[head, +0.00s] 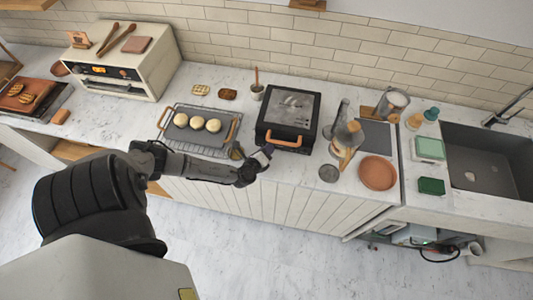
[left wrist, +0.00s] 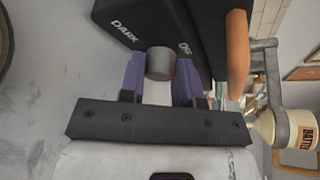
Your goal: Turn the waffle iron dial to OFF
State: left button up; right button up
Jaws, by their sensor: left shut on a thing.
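The black waffle iron (head: 266,117) with an orange handle (head: 284,143) stands on the marble counter in the head view. In the left wrist view its dark body (left wrist: 180,22) carries the white words DARK and OFF, with the orange handle (left wrist: 238,55) at the right. My left gripper (head: 261,157) is at the waffle iron's front left corner. Its purple fingers (left wrist: 160,80) are shut around the grey cylindrical dial (left wrist: 160,63), one on each side. No pointer mark shows on the dial, so its setting cannot be told. My right gripper is in neither view.
A wire rack (head: 172,142) with three round buns stands left of the waffle iron, beside a cream oven (head: 143,62). To the right are glass and metal vessels, a terracotta plate (head: 378,173) and a sink (head: 485,165). A batter bottle (left wrist: 268,127) shows in the wrist view.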

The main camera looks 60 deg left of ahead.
pick_arm(q)
jog(key=shift+n+b, duration=0.4)
dwell(0.3)
jog(key=o, duration=0.6)
jog(key=shift+o, duration=0.2)
jog(key=shift+s, duration=0.1)
jog(key=shift+s+d+r, duration=0.1)
jog(key=shift+s+d, duration=0.1)
jog(key=shift+s, duration=0.1)
jog(key=v, duration=1.2)
jog(key=shift+s, duration=0.45)
jog(key=shift+d, duration=0.1)
